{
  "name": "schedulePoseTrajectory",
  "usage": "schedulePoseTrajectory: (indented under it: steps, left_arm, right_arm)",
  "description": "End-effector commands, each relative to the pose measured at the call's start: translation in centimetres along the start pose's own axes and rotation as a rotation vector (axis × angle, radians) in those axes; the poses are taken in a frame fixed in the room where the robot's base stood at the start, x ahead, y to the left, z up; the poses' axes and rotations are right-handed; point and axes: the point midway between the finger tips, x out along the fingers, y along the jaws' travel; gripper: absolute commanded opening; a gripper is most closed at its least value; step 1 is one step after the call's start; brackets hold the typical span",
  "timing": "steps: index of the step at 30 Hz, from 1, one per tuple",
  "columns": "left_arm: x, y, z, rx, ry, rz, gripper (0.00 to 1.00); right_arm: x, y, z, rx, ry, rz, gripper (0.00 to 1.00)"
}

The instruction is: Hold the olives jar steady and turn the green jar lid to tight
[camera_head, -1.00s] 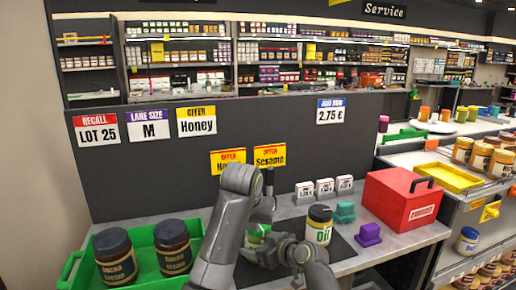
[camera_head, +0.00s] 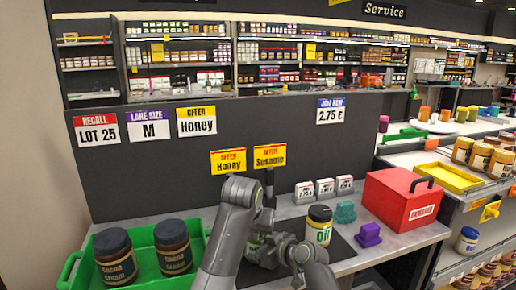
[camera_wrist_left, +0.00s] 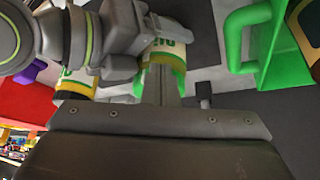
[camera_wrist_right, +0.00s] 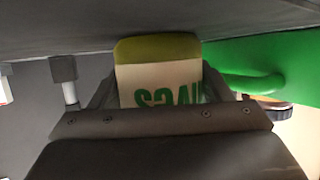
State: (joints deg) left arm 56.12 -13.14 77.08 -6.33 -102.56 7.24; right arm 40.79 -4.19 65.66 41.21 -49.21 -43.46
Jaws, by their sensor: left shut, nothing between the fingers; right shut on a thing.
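The olives jar (camera_wrist_right: 160,85) has a white label with green letters, upside down in the right wrist view, and an olive-green end. My right gripper (camera_wrist_right: 157,102) is shut on it, one finger on each side. In the head view the jar (camera_head: 257,239) is mostly hidden behind my arms. In the left wrist view the jar (camera_wrist_left: 163,50) shows its label and a bright green part, which looks like the lid. My left gripper (camera_wrist_left: 165,92) is shut and empty, its fingers pointing at that green part. I cannot tell if they touch it.
A black-lidded jar (camera_head: 319,226) stands right of my grippers, near teal (camera_head: 345,212) and purple (camera_head: 368,235) pieces and a red box (camera_head: 400,202). A green tray (camera_head: 140,256) with two brown jars lies left. A dark panel (camera_head: 150,180) rises behind.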

Motion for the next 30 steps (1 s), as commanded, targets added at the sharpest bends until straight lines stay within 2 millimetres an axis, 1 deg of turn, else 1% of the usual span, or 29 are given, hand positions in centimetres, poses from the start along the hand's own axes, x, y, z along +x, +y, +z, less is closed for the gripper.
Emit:
schedulePoseTrajectory:
  steps: [10,30]
  left_arm:
    - [0.23,-0.05,-0.39,0.000,0.000,-0.001,0.00]
    - [0.19,-0.62,-0.38,-0.002,0.005,-0.005,0.00]
  right_arm:
    - [0.02,-0.02,0.14,0.001,-0.003,-0.001,0.34]
    - [0.01,-0.07,0.12,0.000,-0.002,-0.002,0.34]
